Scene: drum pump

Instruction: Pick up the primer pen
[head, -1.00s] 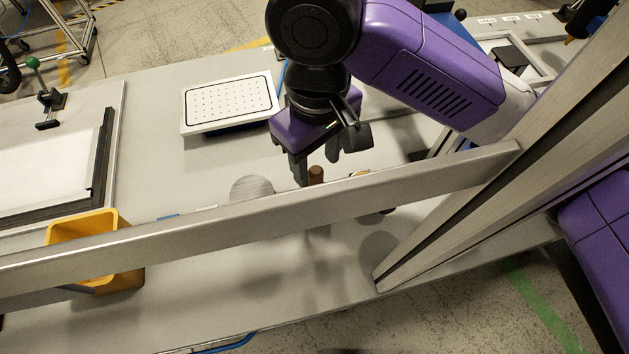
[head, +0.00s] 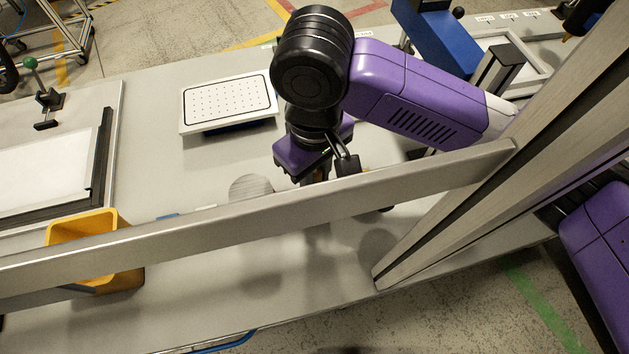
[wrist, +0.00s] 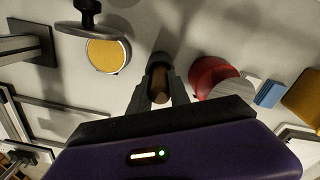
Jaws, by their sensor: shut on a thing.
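My gripper (wrist: 160,82) is shut on a brown cylinder, which I take as the primer pen (wrist: 159,88). In the wrist view the pen sits between the two dark fingers, and I see its end toward the camera. In the head view my gripper (head: 318,170) is low over the bench, and the fingertips and lower pen are hidden behind a metal rail. I cannot tell whether the pen still touches the bench.
The metal rail (head: 250,218) crosses in front of my gripper. A grey disc (head: 250,188) lies left of it, and a dotted white plate (head: 228,103) farther back. A yellow bin (head: 97,275) stands at left. The wrist view shows a red round thing (wrist: 206,76) and a yellow-faced disc (wrist: 106,55).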

